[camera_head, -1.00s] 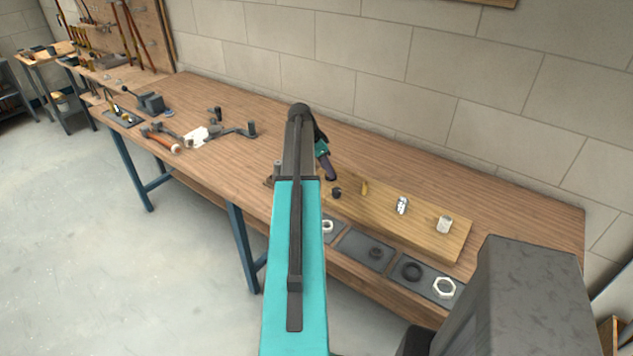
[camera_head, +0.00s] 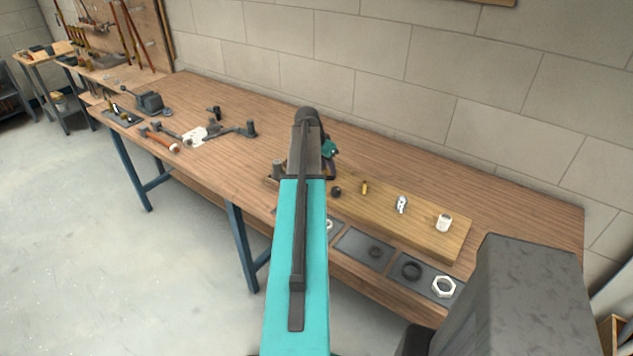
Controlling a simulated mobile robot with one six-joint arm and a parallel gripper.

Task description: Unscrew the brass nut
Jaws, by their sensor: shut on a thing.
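My gripper (camera_head: 331,172) is at the left end of the wooden board, partly hidden behind my arm. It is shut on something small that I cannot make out. I cannot pick out the brass nut for sure. A small brass-coloured post (camera_head: 364,187) stands upright on the board, a little right of my gripper. A short black post (camera_head: 336,192) stands at the near side of my gripper.
The wooden board (camera_head: 425,232) also bears a silver fitting (camera_head: 402,204) and a white cylinder (camera_head: 444,222). Tools lie further left. The bench behind the board is clear.

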